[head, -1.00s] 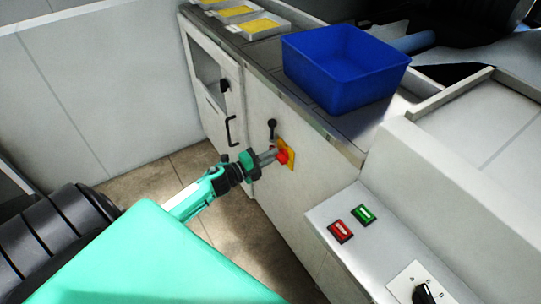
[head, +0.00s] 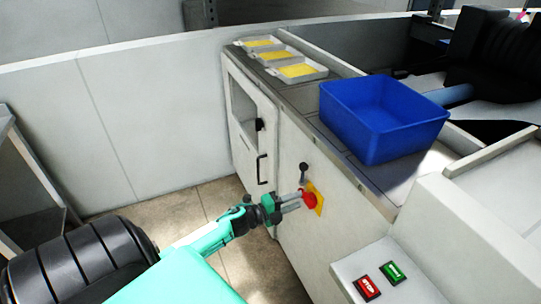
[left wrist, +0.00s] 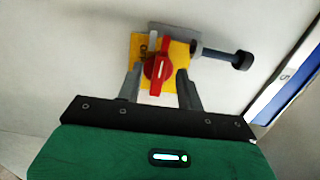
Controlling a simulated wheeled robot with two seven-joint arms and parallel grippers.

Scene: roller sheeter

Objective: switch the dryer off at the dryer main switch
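The dryer main switch is a red rotary knob (head: 310,200) on a yellow plate (head: 319,205), set in the pale cabinet front. In the left wrist view, the red knob (left wrist: 158,72) has its white mark nearly upright on the yellow plate (left wrist: 178,52). My left gripper (head: 300,199) is at the switch with its fingers pointing at the panel. In the left wrist view, the open fingers (left wrist: 159,80) stand on either side of the lower part of the knob, with gaps visible. Whether they touch it cannot be told. My right gripper is not in view.
A dark lever (head: 303,171) sticks out just above the switch. A door handle (head: 262,169) is to its left. A blue bin (head: 375,140) and yellow-filled trays (head: 297,70) stand on the counter. Red (head: 367,288) and green (head: 392,272) buttons are at lower right.

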